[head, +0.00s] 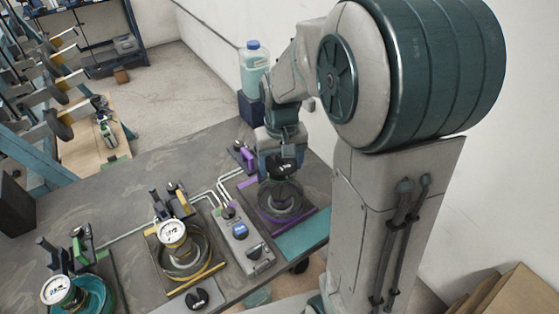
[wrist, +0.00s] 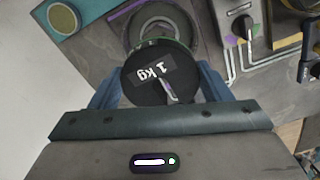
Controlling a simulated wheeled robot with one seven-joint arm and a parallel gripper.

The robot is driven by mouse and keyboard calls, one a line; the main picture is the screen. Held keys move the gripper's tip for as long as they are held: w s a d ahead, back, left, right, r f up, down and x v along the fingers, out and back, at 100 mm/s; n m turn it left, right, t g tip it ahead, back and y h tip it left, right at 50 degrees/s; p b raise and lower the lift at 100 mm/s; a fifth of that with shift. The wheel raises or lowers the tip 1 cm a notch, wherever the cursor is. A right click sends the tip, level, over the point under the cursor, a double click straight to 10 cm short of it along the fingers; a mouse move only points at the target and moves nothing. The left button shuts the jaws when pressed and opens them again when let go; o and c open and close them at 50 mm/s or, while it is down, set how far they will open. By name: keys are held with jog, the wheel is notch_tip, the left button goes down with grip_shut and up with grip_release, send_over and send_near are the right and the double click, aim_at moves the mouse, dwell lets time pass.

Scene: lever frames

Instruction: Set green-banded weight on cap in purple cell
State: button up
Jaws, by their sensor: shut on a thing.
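My gripper (wrist: 160,88) is shut on a black round weight (wrist: 150,90) marked "1 kg", with a finger on each side. A thin green edge shows along the weight's far rim, in line with a green band. In the head view, my gripper (head: 281,170) holds the weight over the purple cell (head: 308,216), at the right of the table. The cell's dark round cap (head: 283,207) lies below the weight, and its far part is hidden by the gripper. In the wrist view, a grey round piece (wrist: 152,14) shows beyond the weight. I cannot tell whether weight and cap touch.
A yellow cell (head: 205,278) with a white-topped gauge (head: 172,233) stands left of a grey control box (head: 243,243) with knobs. Another gauge (head: 60,291) stands over a teal dish at far left. A dark round knobbed piece (head: 197,299) lies near the front edge.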

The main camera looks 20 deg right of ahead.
aim_at(281, 193)
jog(key=shift+f+b, duration=3.1)
jog(key=shift+f, duration=0.8)
jog(key=shift+f, duration=0.15)
jog(key=o, duration=1.9)
jog(key=shift+s, duration=0.1)
jog(key=shift+c, duration=0.2)
notch_tip(281, 193, up, 14)
jog(key=shift+b, duration=0.45)
jog(key=shift+s+f, duration=0.1)
